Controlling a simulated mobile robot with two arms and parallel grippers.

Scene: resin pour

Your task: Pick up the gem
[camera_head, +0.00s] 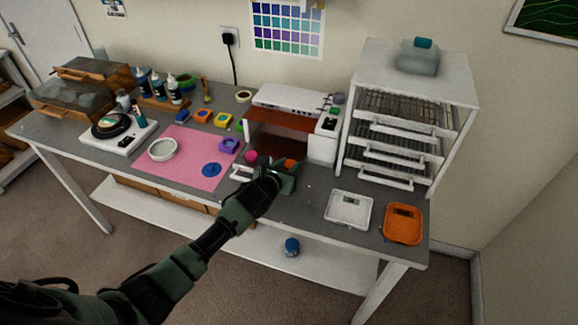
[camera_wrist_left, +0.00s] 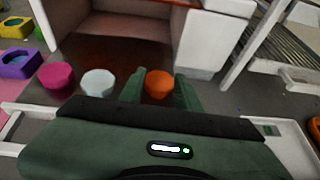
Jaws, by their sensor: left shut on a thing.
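My left gripper (camera_head: 285,174) is at the front of the open white box, its arm reaching in from the lower left. In the left wrist view its two green fingers (camera_wrist_left: 160,92) are closed on the sides of a small round orange piece (camera_wrist_left: 159,82), probably the gem. The orange piece also shows at the gripper in the head view (camera_head: 291,162). A pink piece (camera_wrist_left: 57,76) and a pale, whitish piece (camera_wrist_left: 97,82) stand to its left, apart from the fingers. The orange piece's underside is hidden, so I cannot tell if it is lifted. My right gripper is out of view.
The open white box (camera_head: 322,146) with a brown interior is just behind the gripper. A drying rack (camera_head: 398,75) stands right of it. A white tray (camera_head: 349,210) and an orange tray (camera_head: 403,224) lie at right. A pink mat (camera_head: 186,173) with molds nearby lies left.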

